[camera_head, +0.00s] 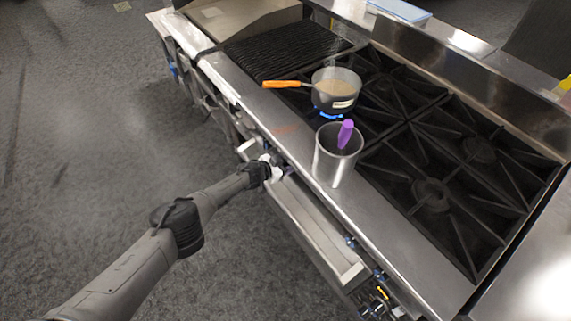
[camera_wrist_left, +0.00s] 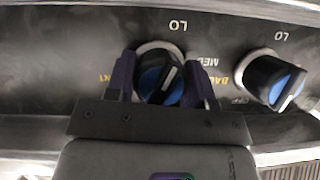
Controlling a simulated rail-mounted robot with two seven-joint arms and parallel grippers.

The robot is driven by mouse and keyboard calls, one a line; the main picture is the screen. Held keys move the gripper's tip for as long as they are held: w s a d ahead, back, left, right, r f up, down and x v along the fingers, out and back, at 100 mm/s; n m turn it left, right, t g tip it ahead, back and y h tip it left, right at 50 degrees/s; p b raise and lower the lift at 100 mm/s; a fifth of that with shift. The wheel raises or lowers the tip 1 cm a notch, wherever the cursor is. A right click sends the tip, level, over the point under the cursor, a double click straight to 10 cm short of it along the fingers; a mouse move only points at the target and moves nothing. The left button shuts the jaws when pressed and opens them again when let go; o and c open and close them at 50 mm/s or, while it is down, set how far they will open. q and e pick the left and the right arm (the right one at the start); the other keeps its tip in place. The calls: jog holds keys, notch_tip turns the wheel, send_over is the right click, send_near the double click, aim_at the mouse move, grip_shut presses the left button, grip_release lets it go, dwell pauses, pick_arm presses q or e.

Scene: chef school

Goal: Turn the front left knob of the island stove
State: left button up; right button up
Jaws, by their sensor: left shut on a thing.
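The island stove (camera_head: 283,124) runs diagonally across the head view, with its knobs along the front panel. In the left wrist view a black knob with a blue face and a white pointer line (camera_wrist_left: 163,84) sits between the two fingers of my left gripper (camera_wrist_left: 165,82). The fingers are shut on this knob, one on each side. Its pointer line is tilted. In the head view my left gripper (camera_head: 272,172) is at the stove's front panel, and the knob there is hidden behind it. My right gripper is not in view.
A second blue-faced knob (camera_wrist_left: 273,80) is right of the held one in the wrist view. A saucepan with an orange handle (camera_head: 336,90) stands over a blue flame. A metal container (camera_head: 333,165) with a purple-handled utensil (camera_head: 345,133) stands near the stove's front edge.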

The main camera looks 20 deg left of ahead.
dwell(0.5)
pick_arm(q)
jog(key=o, duration=0.9)
jog(key=shift+p+v, duration=4.15)
jog(key=shift+v, duration=2.75)
jog(key=shift+r, duration=0.1)
